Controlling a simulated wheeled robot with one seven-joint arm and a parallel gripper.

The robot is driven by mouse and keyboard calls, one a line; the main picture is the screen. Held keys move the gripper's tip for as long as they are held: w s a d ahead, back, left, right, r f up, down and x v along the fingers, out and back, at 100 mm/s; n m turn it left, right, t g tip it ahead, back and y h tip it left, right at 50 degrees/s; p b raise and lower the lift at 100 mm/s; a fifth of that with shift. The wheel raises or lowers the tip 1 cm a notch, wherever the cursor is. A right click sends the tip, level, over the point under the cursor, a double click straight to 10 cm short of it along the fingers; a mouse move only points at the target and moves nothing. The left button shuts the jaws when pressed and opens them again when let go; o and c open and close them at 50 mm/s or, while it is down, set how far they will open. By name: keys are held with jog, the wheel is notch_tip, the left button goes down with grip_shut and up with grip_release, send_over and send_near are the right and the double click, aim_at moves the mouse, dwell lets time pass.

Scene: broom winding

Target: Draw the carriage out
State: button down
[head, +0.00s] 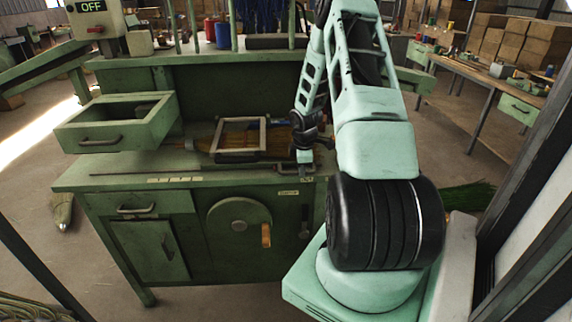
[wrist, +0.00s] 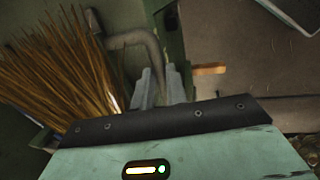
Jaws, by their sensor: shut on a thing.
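My gripper (wrist: 161,80) is at the right end of the broom bristles on the green bench, low over its top; it also shows in the head view (head: 304,158). Its two grey fingers are shut on a bent grey handle (wrist: 148,42), which runs down between them. Tan bristles (wrist: 62,65) fan out to the left of the fingers. In the head view a pale rectangular frame (head: 221,136) with a dark front edge lies over the bristles (head: 276,142). Which part is the carriage, and how the handle joins it, I cannot tell; my arm hides part of that area.
The green bench (head: 130,172) has a thin rod (head: 130,173) along its front. An open drawer-like tray (head: 88,143) stands at the left. A round plate with an orange handle (head: 266,236) is on the bench front. A dark upright frame (head: 528,150) is close at the right.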

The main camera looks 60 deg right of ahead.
jog(key=shift+s+d, duration=0.55)
jog(key=shift+s, duration=0.25)
jog(key=c, duration=1.4)
grip_release()
jog(key=shift+s+d, duration=0.1)
jog(key=shift+r, duration=0.15)
notch_tip(320, 180, up, 17)
jog(key=s+a, duration=0.1)
jog(key=a, duration=0.1)
jog(key=shift+s+a+b, duration=0.35)
